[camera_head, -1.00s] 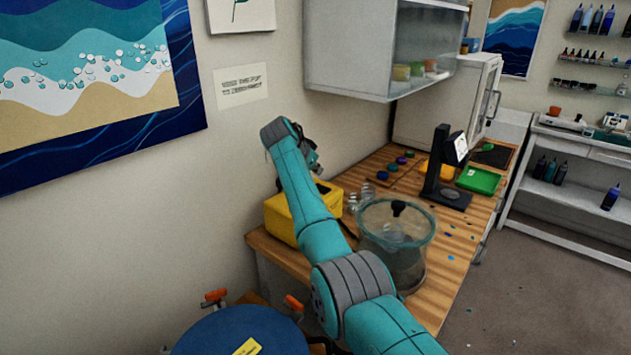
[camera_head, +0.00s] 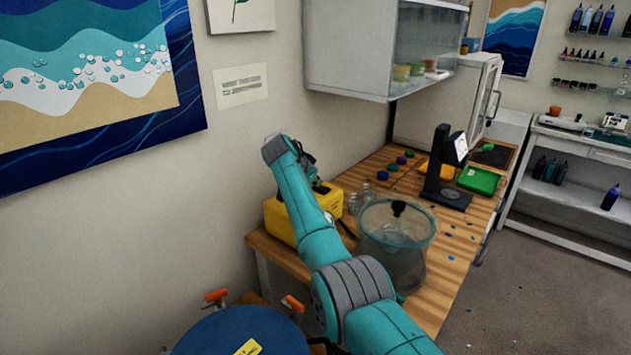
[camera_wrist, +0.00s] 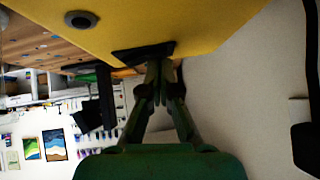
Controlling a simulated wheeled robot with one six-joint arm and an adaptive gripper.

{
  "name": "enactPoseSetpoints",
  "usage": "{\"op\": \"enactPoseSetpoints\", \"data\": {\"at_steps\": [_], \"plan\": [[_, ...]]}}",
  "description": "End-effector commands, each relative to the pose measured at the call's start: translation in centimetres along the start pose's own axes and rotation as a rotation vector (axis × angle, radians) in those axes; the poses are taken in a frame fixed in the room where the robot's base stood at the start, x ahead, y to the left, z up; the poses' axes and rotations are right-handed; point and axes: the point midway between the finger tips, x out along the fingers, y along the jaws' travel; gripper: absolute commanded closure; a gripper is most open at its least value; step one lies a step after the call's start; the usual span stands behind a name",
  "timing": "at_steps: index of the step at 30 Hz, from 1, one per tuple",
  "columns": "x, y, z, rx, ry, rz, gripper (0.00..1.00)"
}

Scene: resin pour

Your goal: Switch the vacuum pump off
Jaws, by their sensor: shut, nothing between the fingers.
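The yellow vacuum pump (camera_head: 281,224) stands on the wooden bench against the wall, partly hidden behind my arm in the head view. In the wrist view its yellow body (camera_wrist: 190,22) fills the top, with a round dark fitting (camera_wrist: 81,19) at upper left. A black part (camera_wrist: 143,53) lies on the pump's edge, right by my fingertips; I cannot tell if it is the switch. My gripper (camera_wrist: 157,88) is shut and empty, its tips at or very near this black part. Contact is not clear. In the head view my gripper (camera_head: 316,184) is just above the pump.
A clear vacuum chamber (camera_head: 410,262) with a black knob stands right of the pump. Small clear cups (camera_head: 360,197) stand behind it. A black stand (camera_head: 440,170) and green tray (camera_head: 479,180) are farther back. A wall cabinet (camera_head: 345,50) hangs above the bench.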

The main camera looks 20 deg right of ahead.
Motion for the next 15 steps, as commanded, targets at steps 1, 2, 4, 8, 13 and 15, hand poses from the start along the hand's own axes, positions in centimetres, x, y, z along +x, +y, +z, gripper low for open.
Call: {"op": "enactPoseSetpoints", "data": {"at_steps": [1,2,4,8,13,15], "plan": [[0.2,0.1,0.3,-0.002,-0.004,0.003,1.0],[0.2,0.1,0.3,-0.002,-0.004,0.004,1.0],[0.2,0.2,0.3,-0.002,-0.004,0.004,1.0],[0.2,0.7,0.3,-0.001,-0.005,0.005,1.0],[0.1,1.4,0.1,-0.002,-0.006,0.006,1.0],[0.0,1.6,0.0,-0.002,-0.005,0.006,1.0]]}}
